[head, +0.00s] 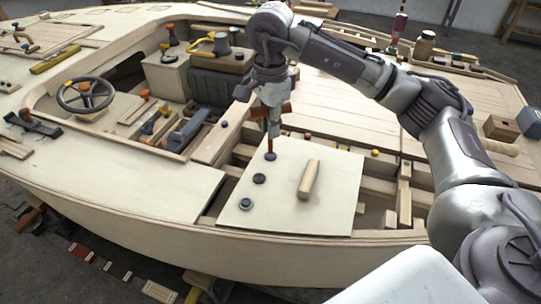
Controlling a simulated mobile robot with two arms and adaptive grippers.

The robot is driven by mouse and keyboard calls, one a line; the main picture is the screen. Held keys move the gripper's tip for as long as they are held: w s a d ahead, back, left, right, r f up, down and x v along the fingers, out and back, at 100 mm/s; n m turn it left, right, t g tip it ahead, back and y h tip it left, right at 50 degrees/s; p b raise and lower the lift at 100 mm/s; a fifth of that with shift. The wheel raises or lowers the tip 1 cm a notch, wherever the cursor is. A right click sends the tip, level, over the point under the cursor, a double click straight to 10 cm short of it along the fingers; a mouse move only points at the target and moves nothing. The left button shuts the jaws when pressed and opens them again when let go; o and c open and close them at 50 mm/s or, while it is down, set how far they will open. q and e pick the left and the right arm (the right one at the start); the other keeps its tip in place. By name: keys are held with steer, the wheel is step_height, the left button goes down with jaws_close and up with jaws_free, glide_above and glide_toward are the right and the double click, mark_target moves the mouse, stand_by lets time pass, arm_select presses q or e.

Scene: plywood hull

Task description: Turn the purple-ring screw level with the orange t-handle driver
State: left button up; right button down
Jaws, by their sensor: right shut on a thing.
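My right gripper (271,108) reaches in from the right and is shut on the orange t-handle driver (287,107), whose handle shows on either side of the fingers. The driver's shaft points down, and its lower end meets or hovers just over the farthest of three dark round screw heads (271,156) on a pale plywood panel (335,215). The middle screw head (259,179) and the nearest screw head (246,204) are uncovered. I cannot make out a purple ring on any of them. My left gripper is not in view.
A wooden block handle (309,180) stands on the panel right of the screws. Open hull framing (405,195) lies to the right. A steering wheel (85,94), a dark seat (215,88) and scattered tools lie left and behind.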

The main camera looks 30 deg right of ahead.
steer(key=n, duration=0.6)
steer(key=shift+b, duration=0.4)
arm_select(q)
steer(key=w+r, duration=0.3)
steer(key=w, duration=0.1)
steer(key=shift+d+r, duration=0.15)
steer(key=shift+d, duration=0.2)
arm_select(e)
steer(key=n, duration=0.4)
steer(key=shift+n, duration=0.3)
arm_select(q)
steer(key=shift+b, duration=0.3)
